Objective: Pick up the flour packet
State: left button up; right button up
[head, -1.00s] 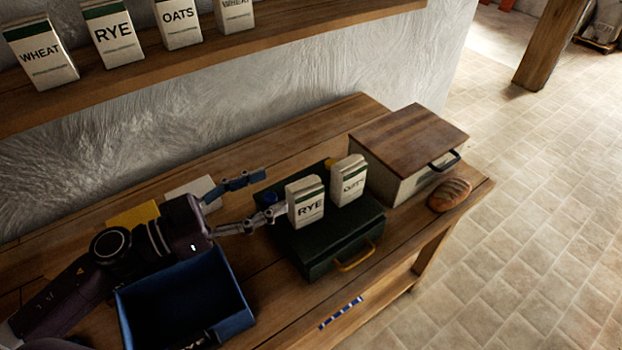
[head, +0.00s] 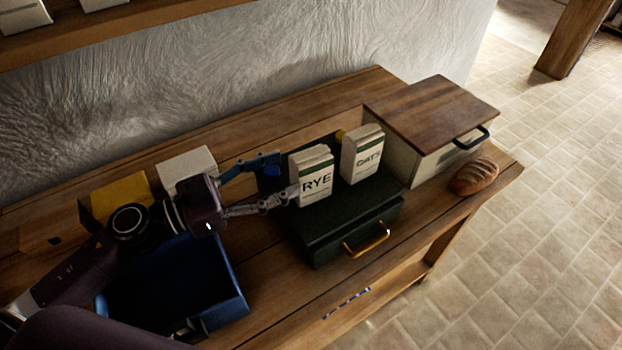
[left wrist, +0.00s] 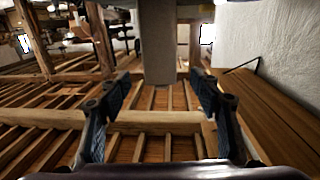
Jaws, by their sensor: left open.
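Two flour packets stand upright on a dark green case: a white RYE packet (head: 316,181) and, to its right, a white OATS packet (head: 362,158). My left gripper (head: 286,175) is open at the left side of the RYE packet, its fingertips close to it. I cannot tell whether they touch it. In the left wrist view, a pale block (left wrist: 170,45) shows between the two spread fingers of my left gripper (left wrist: 160,82); no label is readable there. My right gripper is not recognisable in either view.
The green case (head: 335,232) has a brass handle. A blue tray (head: 233,306) lies below my left wrist. A yellow box (head: 120,192) and a white box (head: 187,165) stand behind. A wooden-lidded bin (head: 432,112) and a loaf (head: 473,177) are on the right.

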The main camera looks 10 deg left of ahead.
aim_at(311, 160)
pick_arm(q)
jog(key=shift+w+d+r, duration=0.15)
jog(key=shift+w+d, duration=0.15)
jog(key=shift+d, duration=0.05)
jog(key=shift+w+d, duration=0.4)
jog(key=p+x, duration=0.2)
jog(key=x, duration=0.2)
jog(key=shift+w+d+r+p, duration=0.1)
jog(key=shift+w+d+p, duration=0.05)
jog(key=shift+p, duration=0.15)
jog(key=shift+w+d, duration=0.25)
jog(key=shift+d, duration=0.05)
pick_arm(e)
jog(key=r, duration=0.3)
jog(key=shift+w, duration=0.25)
pick_arm(q)
jog(key=shift+s, duration=0.1)
jog(key=shift+a, duration=0.1)
jog(key=shift+c, duration=1.2)
jog(key=c, duration=1.3)
grip_shut()
